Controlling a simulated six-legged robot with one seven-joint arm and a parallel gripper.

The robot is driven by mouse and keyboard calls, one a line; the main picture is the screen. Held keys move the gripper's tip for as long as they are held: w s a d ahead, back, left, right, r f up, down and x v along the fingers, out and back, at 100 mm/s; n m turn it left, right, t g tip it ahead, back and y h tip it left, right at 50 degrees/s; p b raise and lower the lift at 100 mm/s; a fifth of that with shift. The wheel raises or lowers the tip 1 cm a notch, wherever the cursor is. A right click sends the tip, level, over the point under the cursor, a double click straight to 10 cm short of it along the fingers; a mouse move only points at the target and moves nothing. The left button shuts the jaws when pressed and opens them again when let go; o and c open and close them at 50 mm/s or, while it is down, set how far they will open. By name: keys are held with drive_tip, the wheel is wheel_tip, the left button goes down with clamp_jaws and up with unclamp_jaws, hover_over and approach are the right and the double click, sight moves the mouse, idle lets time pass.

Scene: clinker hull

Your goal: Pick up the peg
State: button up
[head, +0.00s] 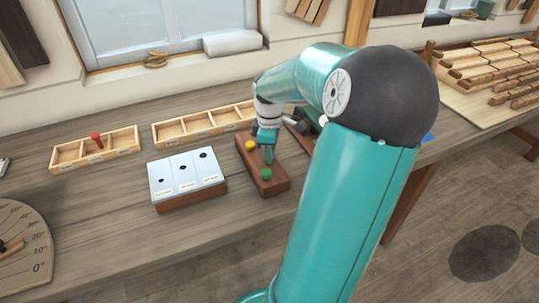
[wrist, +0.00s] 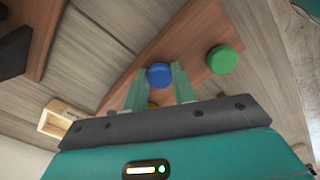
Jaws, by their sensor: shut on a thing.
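A brown wooden block (head: 274,186) on the bench carries a yellow peg (head: 250,146) and a green peg (head: 266,174). A blue peg (wrist: 159,73) stands between them in the wrist view. My gripper (head: 268,153) is over the middle of the block and hides the blue peg in the head view. In the wrist view my gripper's fingers (wrist: 158,82) are on either side of the blue peg, shut on it. The green peg (wrist: 222,60) is to its right. The yellow peg is mostly hidden behind the gripper. I cannot tell whether the blue peg is raised.
A white-topped block with several holes (head: 184,170) stands left of the peg block. A divided wooden tray (head: 122,146) holds a red peg (head: 97,140). Another divided tray (head: 205,125) lies behind. An angle dial (head: 25,252) is at the far left. Bare bench lies in front.

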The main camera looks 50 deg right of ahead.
drive_tip(key=shift+r, duration=0.1)
drive_tip(key=shift+r, duration=0.5)
wheel_tip(320, 180, up, 2)
drive_tip(key=shift+r, duration=0.1)
drive_tip(key=s+a+r, duration=0.3)
drive_tip(key=a+r, duration=0.6)
drive_tip(key=a, duration=0.4)
drive_tip(key=shift+s+a+r, duration=0.2)
drive_tip(key=shift+a+r, duration=0.1)
